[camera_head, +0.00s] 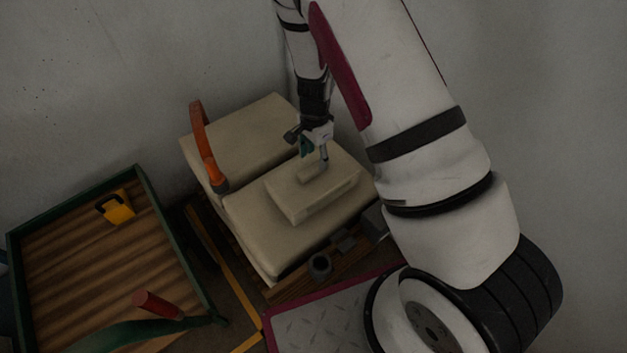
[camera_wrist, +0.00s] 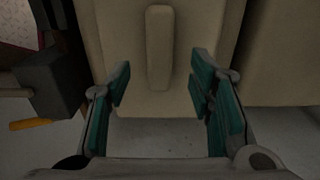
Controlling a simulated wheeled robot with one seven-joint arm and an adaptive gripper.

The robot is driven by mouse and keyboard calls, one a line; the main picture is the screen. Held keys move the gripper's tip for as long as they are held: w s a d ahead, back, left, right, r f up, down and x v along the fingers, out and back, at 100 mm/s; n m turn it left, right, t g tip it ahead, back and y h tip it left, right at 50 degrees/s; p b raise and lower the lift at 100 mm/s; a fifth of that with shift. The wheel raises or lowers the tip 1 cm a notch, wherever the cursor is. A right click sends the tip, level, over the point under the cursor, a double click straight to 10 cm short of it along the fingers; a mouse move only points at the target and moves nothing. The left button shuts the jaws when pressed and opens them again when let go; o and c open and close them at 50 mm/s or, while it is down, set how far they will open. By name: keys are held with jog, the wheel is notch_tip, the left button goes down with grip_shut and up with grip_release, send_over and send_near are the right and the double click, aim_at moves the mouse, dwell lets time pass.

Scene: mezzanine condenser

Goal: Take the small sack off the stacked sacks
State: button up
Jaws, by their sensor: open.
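The small sack (camera_head: 312,191) is a beige block with a raised ridge on top, lying on the larger beige stacked sacks (camera_head: 255,235). In the wrist view the small sack (camera_wrist: 190,84) fills the middle, its ridge (camera_wrist: 159,47) running up the picture. My gripper (camera_head: 318,160) is right above the small sack, at the ridge in the head view. In the wrist view my gripper (camera_wrist: 160,100) has its teal-padded fingers wide apart, with nothing held between them. The ridge lies in line with the gap between the fingers. Whether the fingers touch the sack cannot be told.
An orange curved handle (camera_head: 205,150) stands against the left of the sacks. A green-rimmed wooden tray (camera_head: 140,185) at left holds a yellow padlock-like item (camera_head: 117,207) and a red-handled tool (camera_head: 157,304). Walls close the back.

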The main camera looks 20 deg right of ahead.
aim_at(313, 166)
jog(key=f+b, duration=0.1)
jog(key=f, duration=0.4)
jog(key=shift+a+f, duration=0.1)
jog(key=shift+a, duration=0.1)
grip_shut()
